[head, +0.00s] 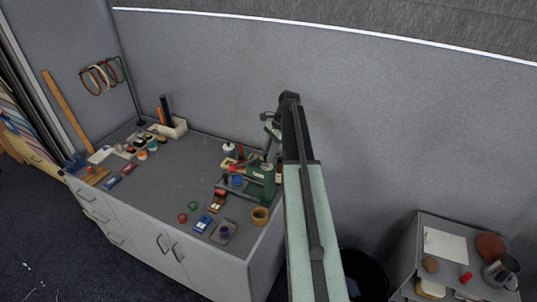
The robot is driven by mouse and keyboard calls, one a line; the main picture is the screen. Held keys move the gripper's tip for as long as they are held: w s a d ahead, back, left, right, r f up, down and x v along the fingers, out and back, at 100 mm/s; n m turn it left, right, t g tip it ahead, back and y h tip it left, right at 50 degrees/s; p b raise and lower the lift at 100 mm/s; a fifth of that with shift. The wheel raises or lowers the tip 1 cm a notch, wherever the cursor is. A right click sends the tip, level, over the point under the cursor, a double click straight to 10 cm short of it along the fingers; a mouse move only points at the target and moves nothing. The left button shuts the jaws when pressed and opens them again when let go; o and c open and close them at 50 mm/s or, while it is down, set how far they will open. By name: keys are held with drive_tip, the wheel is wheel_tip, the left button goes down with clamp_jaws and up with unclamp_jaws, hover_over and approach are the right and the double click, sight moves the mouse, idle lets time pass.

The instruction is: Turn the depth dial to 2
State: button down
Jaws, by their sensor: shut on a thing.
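A green bench machine (262,172) stands at the right end of the grey-topped cabinet, close to the back wall. My arm reaches up from the bottom of the head view and bends down over the machine. My gripper (266,157) points down at the top of the machine and is shut at it. The depth dial is too small and too covered by the gripper to make out. Its number marks and pointer cannot be read.
A pale bin (172,130) stands at the back. The middle of the cabinet top is clear. A side cabinet (401,262) stands at right.

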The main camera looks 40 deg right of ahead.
idle(0.4)
drive_tip(key=c, duration=1.2)
unclamp_jaws()
drive_tip(key=shift+o, duration=0.2)
drive_tip(key=p+v, duration=0.7)
drive_tip(key=shift+r, duration=0.4)
drive_tip(key=shift+d, duration=0.15)
